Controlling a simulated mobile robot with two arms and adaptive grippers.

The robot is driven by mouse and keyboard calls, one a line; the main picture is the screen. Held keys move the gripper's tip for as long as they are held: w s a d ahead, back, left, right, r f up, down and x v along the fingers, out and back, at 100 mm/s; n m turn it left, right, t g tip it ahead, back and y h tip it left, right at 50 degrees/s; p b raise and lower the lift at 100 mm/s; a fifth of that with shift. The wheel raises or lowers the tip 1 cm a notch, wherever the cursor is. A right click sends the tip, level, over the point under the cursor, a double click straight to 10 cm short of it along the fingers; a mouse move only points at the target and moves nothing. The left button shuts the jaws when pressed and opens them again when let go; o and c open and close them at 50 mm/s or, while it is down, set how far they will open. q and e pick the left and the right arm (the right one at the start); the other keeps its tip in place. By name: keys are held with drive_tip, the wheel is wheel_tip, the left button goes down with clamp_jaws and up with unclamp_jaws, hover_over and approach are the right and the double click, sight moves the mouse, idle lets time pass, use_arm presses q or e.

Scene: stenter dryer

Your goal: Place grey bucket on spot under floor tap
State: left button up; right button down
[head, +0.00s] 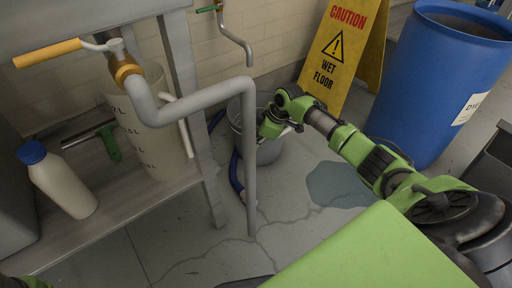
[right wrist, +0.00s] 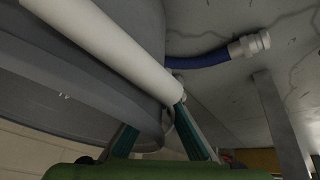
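The grey bucket (head: 262,152) is behind the vertical grey pipe in the head view, near the tiled wall. I cannot tell whether it touches the floor. Its grey wall (right wrist: 70,75) and white handle grip (right wrist: 110,45) fill the left of the right wrist view. My right gripper (head: 276,124) is at the bucket's right side. Its two teal fingers (right wrist: 158,125) are close to the handle grip, but their hold on it is unclear. A green-handled tap (head: 236,35) is on the wall above and left of the bucket. No marked spot is clearly visible. My left gripper's fingers are out of view.
A grey pipe (head: 249,180) with an orange-handled valve stands before the bucket. A blue hose (head: 235,172) lies beside the bucket. A yellow caution sign (head: 342,50), a blue barrel (head: 425,85) and a puddle (head: 338,185) are to the right. A shelf (head: 110,215) is left.

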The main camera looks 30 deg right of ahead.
drive_tip(key=shift+r, duration=0.15)
drive_tip(key=c, duration=2.7)
unclamp_jaws()
drive_tip(key=shift+f, duration=0.2)
drive_tip(key=shift+c, duration=0.2)
drive_tip(key=o, duration=0.5)
drive_tip(key=shift+c, duration=0.2)
drive_tip(key=shift+r, duration=0.15)
